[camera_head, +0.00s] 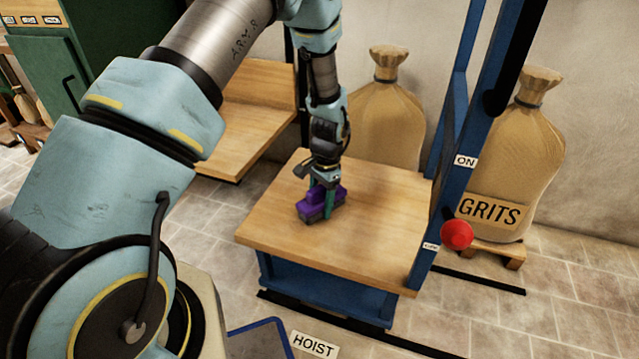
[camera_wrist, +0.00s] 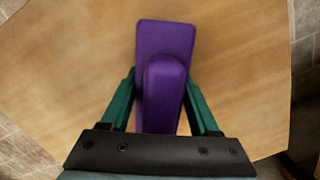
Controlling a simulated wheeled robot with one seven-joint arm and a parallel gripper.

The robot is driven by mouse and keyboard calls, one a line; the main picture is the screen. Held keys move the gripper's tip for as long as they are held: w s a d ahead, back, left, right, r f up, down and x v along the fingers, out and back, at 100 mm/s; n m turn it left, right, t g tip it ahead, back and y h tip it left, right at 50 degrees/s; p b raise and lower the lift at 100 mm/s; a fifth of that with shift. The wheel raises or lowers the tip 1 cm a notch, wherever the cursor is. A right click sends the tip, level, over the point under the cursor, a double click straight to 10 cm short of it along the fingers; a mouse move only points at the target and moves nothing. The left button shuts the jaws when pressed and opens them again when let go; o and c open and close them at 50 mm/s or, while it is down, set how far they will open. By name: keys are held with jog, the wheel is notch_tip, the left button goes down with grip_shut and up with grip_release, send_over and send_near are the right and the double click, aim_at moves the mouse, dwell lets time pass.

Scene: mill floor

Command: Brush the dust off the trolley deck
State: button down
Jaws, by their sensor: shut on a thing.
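My gripper (camera_head: 321,194) is shut on a purple brush (camera_head: 311,205), its green fingers on either side of the handle. The wrist view shows my gripper (camera_wrist: 160,80) and the brush's purple block and raised handle (camera_wrist: 163,72) from above; the bristles are hidden there. The brush is at the wooden deck (camera_head: 370,235), left of its middle, at or just above the surface; I cannot tell if it touches. The deck sits on a blue frame and fills most of the wrist view (camera_wrist: 245,60). I make out no clear dust on it.
A blue post (camera_head: 455,150) with a red knob (camera_head: 457,234) and an "ON" label rises at the deck's right. Sacks stand behind (camera_head: 388,115) and right (camera_head: 515,150). Another wooden surface (camera_head: 245,115) is at the back left. A "HOIST" label (camera_head: 313,345) is on the floor.

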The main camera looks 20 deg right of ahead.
aim_at(319, 187)
notch_tip(319, 187, up, 2)
jog(key=shift+w+d+r+p, duration=0.1)
jog(key=shift+w+d+p, duration=0.05)
jog(key=shift+p, duration=0.2)
jog(key=shift+r+p, duration=2.25)
jog(key=shift+r, duration=0.6)
